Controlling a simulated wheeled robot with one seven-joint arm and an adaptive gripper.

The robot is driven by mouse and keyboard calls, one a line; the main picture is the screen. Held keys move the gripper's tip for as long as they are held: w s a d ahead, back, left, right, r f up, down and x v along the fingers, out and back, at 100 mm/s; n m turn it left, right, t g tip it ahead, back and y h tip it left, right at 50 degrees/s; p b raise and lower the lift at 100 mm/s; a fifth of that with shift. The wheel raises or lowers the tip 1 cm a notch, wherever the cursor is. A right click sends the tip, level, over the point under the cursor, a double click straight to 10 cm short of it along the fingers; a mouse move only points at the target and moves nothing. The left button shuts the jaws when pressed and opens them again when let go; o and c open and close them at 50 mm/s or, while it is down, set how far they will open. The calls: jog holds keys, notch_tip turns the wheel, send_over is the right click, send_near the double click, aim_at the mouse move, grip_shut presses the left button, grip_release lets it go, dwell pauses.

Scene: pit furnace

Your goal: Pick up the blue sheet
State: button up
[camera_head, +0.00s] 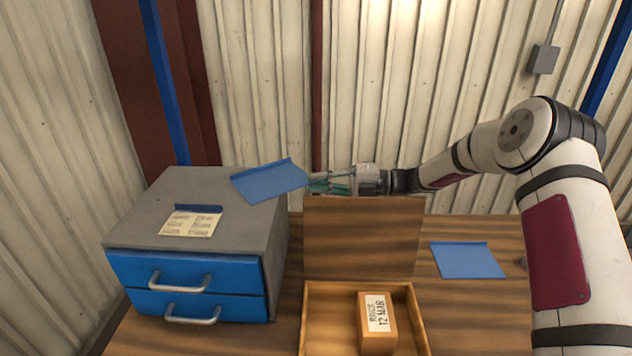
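One blue sheet (268,182) with a folded edge is at the right back corner of the grey cabinet top, partly past its side. My gripper (316,183) reaches in from the right. Its fingertips are at the sheet's right edge and appear closed on it. The sheet seems held slightly above the cabinet, though the gap is hard to judge. A second blue sheet (467,261) lies flat on the wooden table at the right, apart from my gripper.
The grey cabinet (140,220) has two blue drawers, both shut, and a cream label with a blue strip (191,222) on top. An open wooden box (415,325) with raised lid (360,240) holds a labelled wooden block (377,338). A corrugated wall stands behind.

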grip_shut()
notch_tip(320, 180, up, 2)
jog(key=shift+r, duration=0.25)
jog(key=d+r, duration=0.2)
jog(key=d, duration=0.5)
jog(key=d+r+b, duration=0.1)
jog(key=d+r, duration=0.2)
jog(key=d, duration=0.4)
jog(key=shift+d, duration=0.1)
